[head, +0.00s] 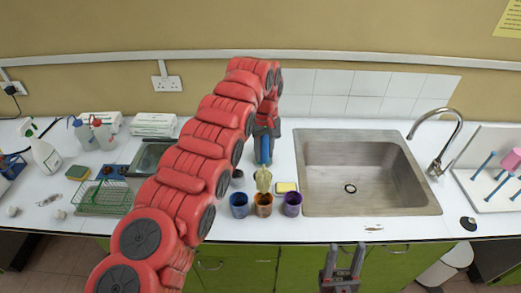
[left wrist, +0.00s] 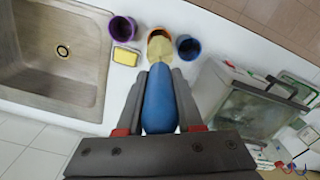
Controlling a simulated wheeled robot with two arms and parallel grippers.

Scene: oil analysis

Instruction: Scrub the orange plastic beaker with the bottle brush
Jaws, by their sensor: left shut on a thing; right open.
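My left gripper (head: 265,135) is shut on the blue handle of the bottle brush (left wrist: 160,100), above the counter left of the sink. The brush's pale yellow bristle head (head: 263,178) points down at the mouth of the orange plastic beaker (head: 264,209). It also covers much of that beaker's opening in the left wrist view (left wrist: 160,47). I cannot tell whether the tip is inside. The orange beaker stands upright between a blue beaker (head: 239,209) and a purple beaker (head: 292,208). My right gripper (head: 342,262) is open and empty in front of the counter's front edge.
A yellow sponge (head: 286,187) lies behind the purple beaker. The steel sink (head: 350,205) with a tap (head: 440,140) is to the right. A green wire basket (head: 105,195), bottles and a glass tank (head: 150,157) stand left. A pegged drying rack (head: 490,170) is far right.

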